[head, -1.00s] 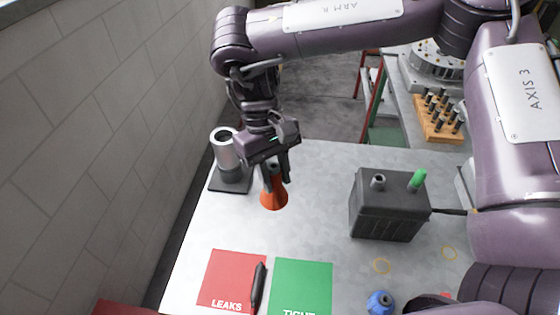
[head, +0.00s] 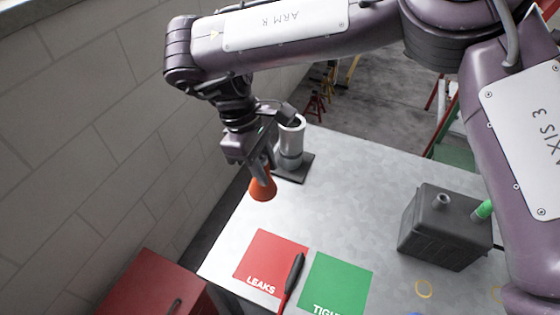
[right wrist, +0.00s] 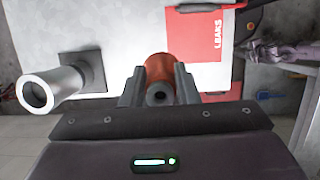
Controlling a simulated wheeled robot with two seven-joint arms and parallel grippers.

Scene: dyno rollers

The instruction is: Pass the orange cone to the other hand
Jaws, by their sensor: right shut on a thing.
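The orange cone (head: 263,188) hangs in my right gripper (head: 262,170), wide end down, above the left part of the grey table. In the right wrist view the cone (right wrist: 159,68) sits between the two dark fingers of my right gripper (right wrist: 159,90), which are shut on it. My left gripper is not in the head view. A purple arm part, which seems to be my left arm, shows at the right edge of the right wrist view (right wrist: 285,50); its jaws are too small and unclear to read.
A metal cylinder (head: 291,140) on a dark base stands just behind the cone. A red LEAKS card (head: 268,258), a green card (head: 338,285) and a dark pen-like tool (head: 295,270) lie in front. A black box (head: 440,230) is at right, a red cabinet (head: 155,285) at lower left.

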